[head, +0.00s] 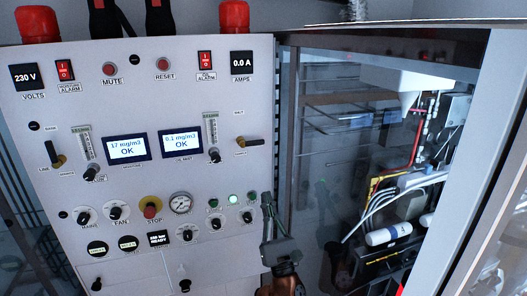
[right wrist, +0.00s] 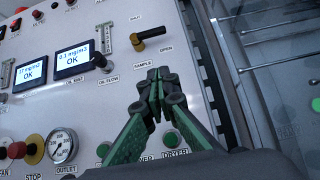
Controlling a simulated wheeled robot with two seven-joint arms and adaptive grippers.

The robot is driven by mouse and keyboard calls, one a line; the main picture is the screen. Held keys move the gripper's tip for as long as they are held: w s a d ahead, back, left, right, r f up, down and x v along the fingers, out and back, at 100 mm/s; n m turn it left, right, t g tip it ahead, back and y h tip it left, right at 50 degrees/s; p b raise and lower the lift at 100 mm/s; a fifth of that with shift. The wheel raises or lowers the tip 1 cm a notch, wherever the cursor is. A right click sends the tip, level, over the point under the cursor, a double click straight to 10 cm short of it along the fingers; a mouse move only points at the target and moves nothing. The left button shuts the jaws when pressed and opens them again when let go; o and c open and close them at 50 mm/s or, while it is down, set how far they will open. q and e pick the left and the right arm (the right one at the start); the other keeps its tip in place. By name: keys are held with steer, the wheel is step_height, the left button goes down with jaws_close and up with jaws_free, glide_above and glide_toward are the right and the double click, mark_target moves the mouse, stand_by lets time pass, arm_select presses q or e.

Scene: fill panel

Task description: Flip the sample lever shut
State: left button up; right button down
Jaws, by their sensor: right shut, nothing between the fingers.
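The sample lever (head: 250,142) is at the upper right of the white panel in the head view. It has a dark handle on a brass fitting, and the handle points right, roughly level. In the right wrist view the lever (right wrist: 148,37) has its handle toward the word OPEN, with SAMPLE printed below. My right gripper (head: 267,198) is below the lever near the panel's right edge, apart from it. In the right wrist view its green and black fingers (right wrist: 158,76) meet at the tips, shut and empty. My left gripper is not in view.
A similar lever (head: 53,153) with its handle up is on the panel's left side. Two displays (head: 182,145) reading OK, several knobs and a red stop button (head: 150,209) cover the panel. Right of the panel, a glazed cabinet (head: 330,130) shows hoses and a white cylinder (head: 388,234).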

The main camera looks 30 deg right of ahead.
steer(key=shift+h, duration=0.3)
steer(key=p, duration=1)
glide_toward(256, 145)
steer(key=w+d+f+x, duration=0.1)
steer(key=x, duration=0.5)
steer(key=shift+a+r, duration=0.1)
steer(key=shift+r, duration=0.25)
steer(key=shift+n+y, duration=0.3)
steer(key=shift+y, duration=0.2)
